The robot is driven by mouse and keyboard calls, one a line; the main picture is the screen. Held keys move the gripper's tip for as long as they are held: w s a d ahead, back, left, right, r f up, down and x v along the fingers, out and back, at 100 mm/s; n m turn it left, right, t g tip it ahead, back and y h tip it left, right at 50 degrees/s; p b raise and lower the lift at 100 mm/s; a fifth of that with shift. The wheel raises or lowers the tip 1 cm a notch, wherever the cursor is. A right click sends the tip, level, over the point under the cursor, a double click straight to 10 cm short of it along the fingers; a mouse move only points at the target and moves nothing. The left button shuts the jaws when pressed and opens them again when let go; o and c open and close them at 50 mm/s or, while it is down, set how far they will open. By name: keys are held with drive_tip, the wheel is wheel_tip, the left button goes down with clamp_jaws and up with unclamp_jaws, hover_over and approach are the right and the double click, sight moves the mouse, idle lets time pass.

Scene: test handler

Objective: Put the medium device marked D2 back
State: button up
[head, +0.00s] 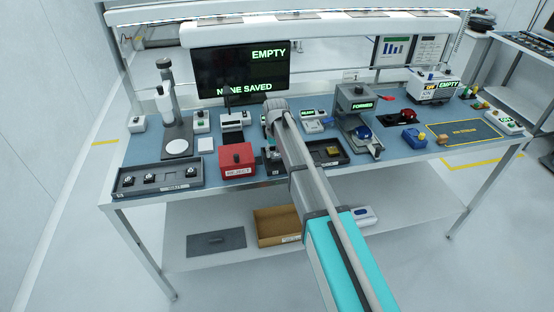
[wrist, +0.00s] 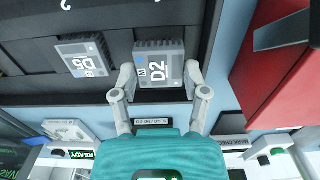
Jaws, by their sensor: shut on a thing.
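The grey device marked D2 (wrist: 155,66) is between the two fingers of my gripper (wrist: 161,74) in the wrist view, and the gripper is shut on it. In the head view my arm covers part of the tray (head: 331,166) and hides D2.
A red reject box (head: 238,159) stands close beside the tray; it also shows at the right of the wrist view (wrist: 270,75). Another dark tray (head: 160,188) with several small parts is at the bench's left. A screen (head: 240,70) reading EMPTY and NONE SAVED stands behind.

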drive_tip(key=shift+f+b, duration=0.45)
drive_tip(key=shift+f, duration=0.35)
drive_tip(key=shift+f, duration=0.15)
drive_tip(key=o, duration=0.9)
wheel_tip(320, 180, up, 12)
drive_tip(key=p, duration=1.2)
drive_tip(key=shift+r, duration=0.2)
